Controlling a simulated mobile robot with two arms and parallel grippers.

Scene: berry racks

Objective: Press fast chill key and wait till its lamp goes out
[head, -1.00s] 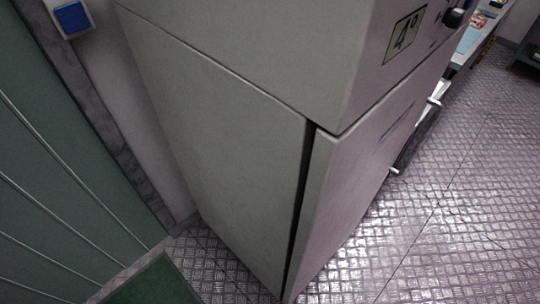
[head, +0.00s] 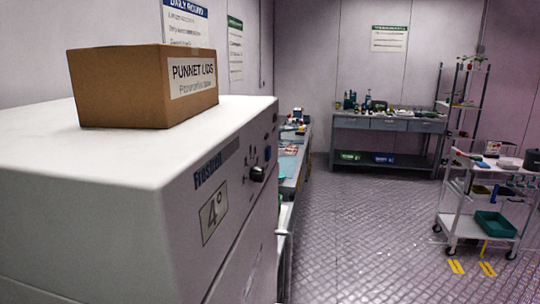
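A white chiller cabinet (head: 100,170) fills the left of the head view, seen at a steep angle along its front. A small blue spot (head: 267,153) and a few small dark marks lie above the knob. They are too small to tell which is the fast chill key or whether a lamp is lit. Neither of my grippers is in view.
A cardboard box (head: 125,90) labelled punnet lids sits on the cabinet top. A bench (head: 290,165) stands just beyond the cabinet. A grey workbench (head: 390,123) is at the back wall, and a wheeled cart (head: 455,215) stands at right. The metal floor (head: 365,230) between is clear.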

